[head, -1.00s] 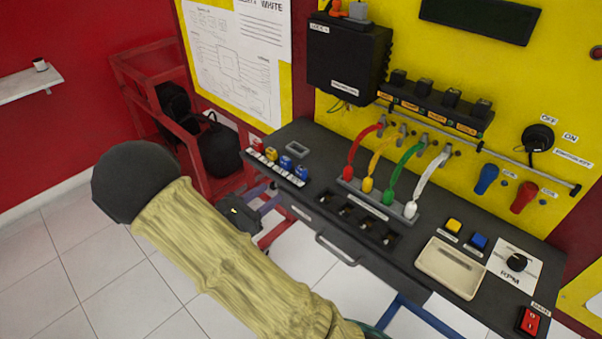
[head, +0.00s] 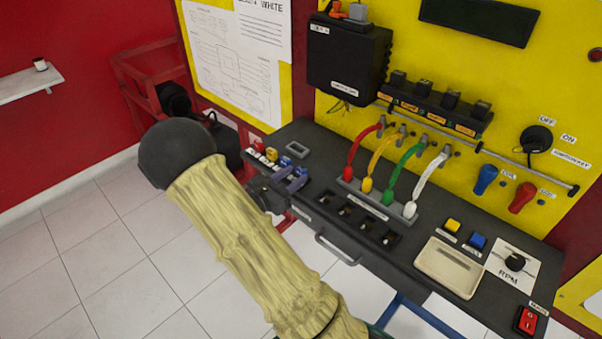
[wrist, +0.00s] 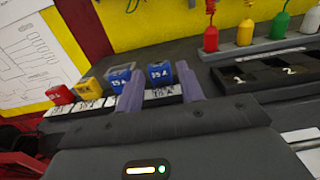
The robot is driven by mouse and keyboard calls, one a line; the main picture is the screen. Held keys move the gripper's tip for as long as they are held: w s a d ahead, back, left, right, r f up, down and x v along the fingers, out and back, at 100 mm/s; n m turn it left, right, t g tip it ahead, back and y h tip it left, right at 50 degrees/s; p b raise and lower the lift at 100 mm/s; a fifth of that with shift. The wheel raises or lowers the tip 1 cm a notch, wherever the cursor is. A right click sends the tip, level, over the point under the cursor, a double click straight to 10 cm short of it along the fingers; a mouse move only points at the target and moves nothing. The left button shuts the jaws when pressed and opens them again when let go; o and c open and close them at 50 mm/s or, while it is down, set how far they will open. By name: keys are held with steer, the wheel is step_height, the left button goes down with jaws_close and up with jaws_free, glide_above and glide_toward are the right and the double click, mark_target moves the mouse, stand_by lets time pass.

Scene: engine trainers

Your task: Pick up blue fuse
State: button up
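Two blue fuses stand at the right end of a short fuse row on the bench's left side. The right one (head: 301,171) also shows in the wrist view (wrist: 159,73), with a 15 A label. The left one (head: 286,161) is partly covered by a finger in the wrist view (wrist: 119,76). My gripper (head: 290,180) is open, its purple fingers at the front of the row. In the wrist view my gripper (wrist: 160,88) frames the right blue fuse between its fingers. The fuse appears beyond the fingertips; contact cannot be told.
A yellow fuse (wrist: 89,86) and a red fuse (wrist: 60,95) stand left in the row. Black numbered slots (head: 361,220) lie to the right, in front of the coloured cable plugs. A beige tray (head: 449,266) sits farther right. The yellow panel (head: 400,150) rises behind.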

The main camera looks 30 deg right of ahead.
mark_target(299, 171)
steer(key=x, duration=0.4)
steer(key=shift+w, duration=0.1)
steer(key=shift+c, duration=0.2)
steer(key=c, duration=0.7)
